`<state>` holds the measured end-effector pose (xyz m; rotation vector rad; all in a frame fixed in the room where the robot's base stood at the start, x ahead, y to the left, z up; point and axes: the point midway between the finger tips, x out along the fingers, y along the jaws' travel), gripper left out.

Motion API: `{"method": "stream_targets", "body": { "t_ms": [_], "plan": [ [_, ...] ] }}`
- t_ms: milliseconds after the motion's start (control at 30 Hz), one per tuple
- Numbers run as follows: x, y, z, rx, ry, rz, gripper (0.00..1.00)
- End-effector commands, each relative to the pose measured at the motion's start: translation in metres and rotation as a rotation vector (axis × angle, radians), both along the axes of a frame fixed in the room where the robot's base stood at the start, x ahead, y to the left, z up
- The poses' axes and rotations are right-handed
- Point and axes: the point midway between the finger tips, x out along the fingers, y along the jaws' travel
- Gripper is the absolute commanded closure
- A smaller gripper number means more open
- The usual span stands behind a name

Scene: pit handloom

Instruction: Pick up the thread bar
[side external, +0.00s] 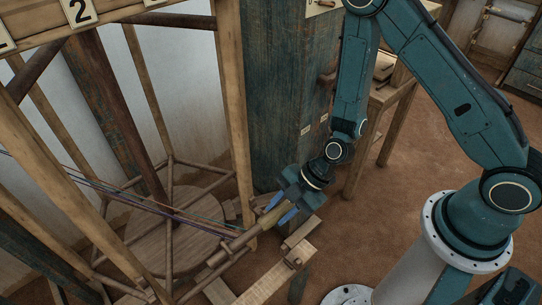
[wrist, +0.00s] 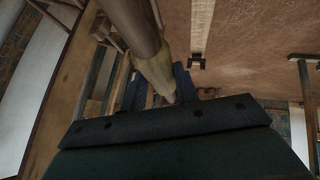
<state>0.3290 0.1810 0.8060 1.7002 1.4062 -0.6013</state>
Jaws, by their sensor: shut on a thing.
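The thread bar is a round wooden rod (side external: 235,243) with a pale yellowish wrapped end. It lies slantwise near the loom's lower frame in the side view. My gripper (side external: 280,209) has its blue fingers on either side of the wrapped end and is shut on it. In the wrist view the bar (wrist: 140,35) runs from the top edge down between the fingers of my gripper (wrist: 158,90). Coloured threads (side external: 140,198) stretch from the left toward the bar. Whether the bar touches the wooden pieces below it is hard to tell.
Slanted wooden posts (side external: 232,110) and a round wooden disc (side external: 165,235) stand left of the gripper. A thick weathered post (side external: 288,90) is behind it. A wooden beam (side external: 270,280) lies in front. Brown floor (side external: 375,215) is open to the right.

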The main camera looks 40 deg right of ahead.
Motion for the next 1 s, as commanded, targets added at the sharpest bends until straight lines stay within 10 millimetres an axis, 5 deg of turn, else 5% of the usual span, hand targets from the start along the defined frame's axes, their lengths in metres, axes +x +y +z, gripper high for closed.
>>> {"method": "stream_targets", "body": {
  "t_ms": [733,1000],
  "plan": [
    [-0.002,-0.002,0.000,0.001,0.000,0.000,0.99],
    [-0.007,0.012,-0.010,0.001,0.020,0.005,0.99]
  ]
}}
